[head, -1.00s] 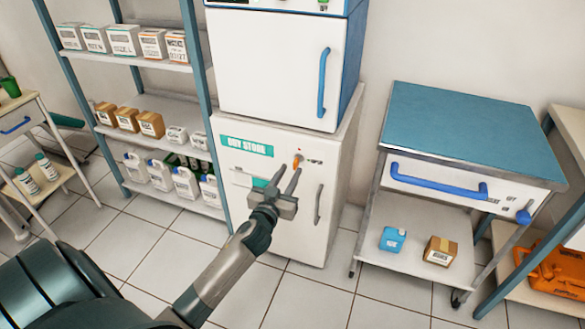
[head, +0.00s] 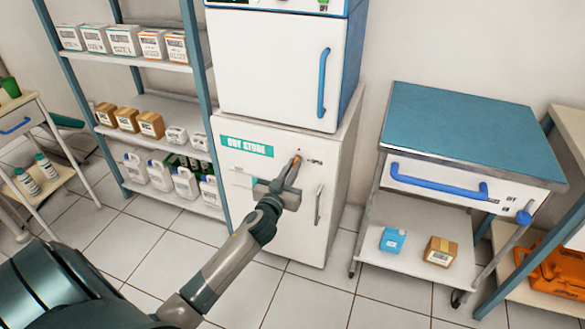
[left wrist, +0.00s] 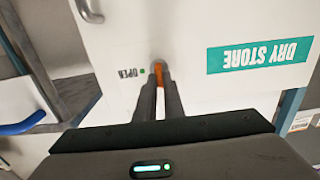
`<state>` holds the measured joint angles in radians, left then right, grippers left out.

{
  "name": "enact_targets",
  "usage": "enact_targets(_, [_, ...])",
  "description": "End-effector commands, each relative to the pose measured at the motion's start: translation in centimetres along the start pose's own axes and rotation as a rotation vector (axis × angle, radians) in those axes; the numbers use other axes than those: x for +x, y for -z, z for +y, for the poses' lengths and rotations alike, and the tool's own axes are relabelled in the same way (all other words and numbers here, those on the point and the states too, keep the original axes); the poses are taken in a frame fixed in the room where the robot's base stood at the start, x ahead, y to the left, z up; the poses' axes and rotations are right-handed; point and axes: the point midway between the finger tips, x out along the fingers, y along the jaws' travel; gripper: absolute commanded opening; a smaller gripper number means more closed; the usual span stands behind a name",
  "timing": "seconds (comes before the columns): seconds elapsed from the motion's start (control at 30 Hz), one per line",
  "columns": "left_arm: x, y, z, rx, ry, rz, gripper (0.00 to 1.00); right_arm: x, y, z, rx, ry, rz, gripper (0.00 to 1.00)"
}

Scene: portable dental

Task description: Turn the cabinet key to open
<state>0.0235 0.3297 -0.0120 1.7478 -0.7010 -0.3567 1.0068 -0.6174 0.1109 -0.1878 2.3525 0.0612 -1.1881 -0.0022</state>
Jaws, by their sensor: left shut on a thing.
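The white dry store cabinet (head: 257,197) stands below a second white unit, its door shut, with a green "DRY STORE" label and a grey handle (head: 318,204). In the head view the fingers largely hide the key. My right gripper is not in view.
A shelf rack (head: 191,100) with boxes and bottles stands left of the cabinet. A blue-topped cart (head: 465,125) with a blue handle stands to the right. Tiled floor (head: 310,300) lies clear in front.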

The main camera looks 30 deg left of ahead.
Motion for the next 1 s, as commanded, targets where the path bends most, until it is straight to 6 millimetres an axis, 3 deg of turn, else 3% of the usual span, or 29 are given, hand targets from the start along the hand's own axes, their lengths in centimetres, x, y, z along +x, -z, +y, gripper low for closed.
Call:
enact_targets(0.47, [0.0, 0.1, 0.1, 0.140, 0.000, 0.000, 0.00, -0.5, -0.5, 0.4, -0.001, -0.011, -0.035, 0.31])
enact_targets(1.0, [0.0, 0.0, 0.5, 0.611, 0.000, 0.000, 0.00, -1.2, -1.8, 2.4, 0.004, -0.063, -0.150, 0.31])
